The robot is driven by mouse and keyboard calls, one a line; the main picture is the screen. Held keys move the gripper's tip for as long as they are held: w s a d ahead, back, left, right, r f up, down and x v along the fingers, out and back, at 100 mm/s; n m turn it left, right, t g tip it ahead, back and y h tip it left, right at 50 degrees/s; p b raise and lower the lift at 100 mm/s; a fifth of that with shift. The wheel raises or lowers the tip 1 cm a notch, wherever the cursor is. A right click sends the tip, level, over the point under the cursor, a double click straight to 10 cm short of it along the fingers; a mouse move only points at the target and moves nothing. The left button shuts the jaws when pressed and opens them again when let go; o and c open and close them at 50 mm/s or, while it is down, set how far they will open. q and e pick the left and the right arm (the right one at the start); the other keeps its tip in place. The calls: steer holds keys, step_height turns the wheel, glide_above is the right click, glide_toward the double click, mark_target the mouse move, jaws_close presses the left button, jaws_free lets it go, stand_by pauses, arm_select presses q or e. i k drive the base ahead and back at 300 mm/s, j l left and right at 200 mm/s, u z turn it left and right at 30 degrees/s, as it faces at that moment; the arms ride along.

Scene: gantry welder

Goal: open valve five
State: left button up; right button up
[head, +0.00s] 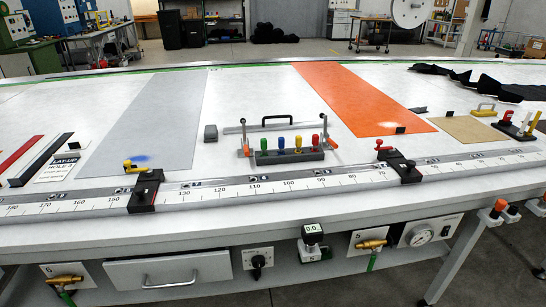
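Valve five is a brass valve (370,244) on a pale plate marked 5 (355,238), under the front edge of the table in the head view. Its green handle (371,262) hangs down below the brass body. A similar brass valve with a green handle (64,281), on a plate marked 6, is at the lower left. Neither of my grippers is in view.
Between the valves are a drawer (168,271), a black knob (258,261) and a small display box (312,235). A round gauge (420,235) sits right of valve five. The long white table (240,215) carries a ruler rail (290,184) and a tool rack (290,155).

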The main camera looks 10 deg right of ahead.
mark_target(373, 258)
steer(key=i+l+z, duration=0.15)
steer(key=l, duration=0.25)
steer(key=i+l+z, duration=0.15)
steer(key=l, duration=0.25)
steer(key=i+l+z, duration=0.15)
steer(key=l, duration=0.25)
